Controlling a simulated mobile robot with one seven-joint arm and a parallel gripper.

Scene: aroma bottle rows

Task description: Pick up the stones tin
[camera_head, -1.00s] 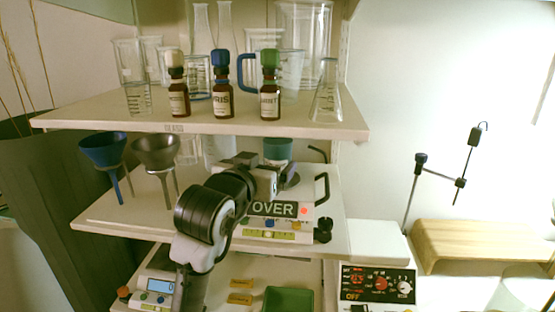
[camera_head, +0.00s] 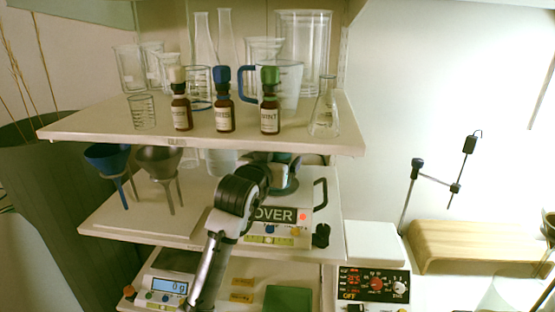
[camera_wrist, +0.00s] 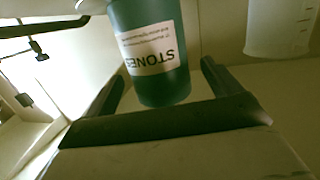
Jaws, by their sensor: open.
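The stones tin (camera_wrist: 160,50) is a teal cylinder with a white label reading STONES, upside down in the wrist view. It lies just ahead of my gripper (camera_wrist: 162,82), between the lines of its two fingers. The fingers are open and apart, with visible room beside the tin; I cannot tell how far it lies between them. In the head view my gripper (camera_head: 281,176) is over the middle shelf by the OVER device, and the tin is mostly hidden behind my wrist and under the upper shelf.
The upper shelf (camera_head: 110,127) hangs close above my gripper and holds brown bottles and glassware. The OVER device (camera_head: 272,236) stands below my wrist. Blue (camera_head: 108,158) and grey funnels (camera_head: 158,160) stand to the left. A pale translucent vessel (camera_wrist: 278,30) is right of the tin.

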